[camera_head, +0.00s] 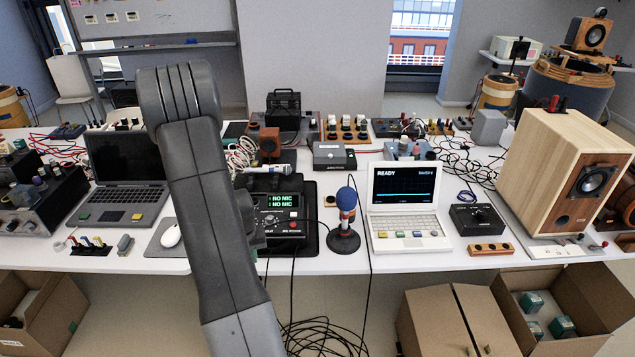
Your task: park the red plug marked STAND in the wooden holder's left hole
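A small orange-brown wooden holder (491,249) lies at the front edge of the white table, right of centre. Dark spots on its top look like holes; I cannot make out whether anything sits in them. A small red plug-like piece (603,244) lies at the far right front of the table, beside a white socket strip (556,250). No STAND marking is legible, so I cannot tell whether it is the named plug. My grey arm rises through the left middle of the view. My gripper is not visible.
The white table (340,262) is crowded. A microphone (345,205) on a round base, a white laptop (404,197), a black box with a knob (477,218) and a large wooden speaker (545,165) stand near the holder.

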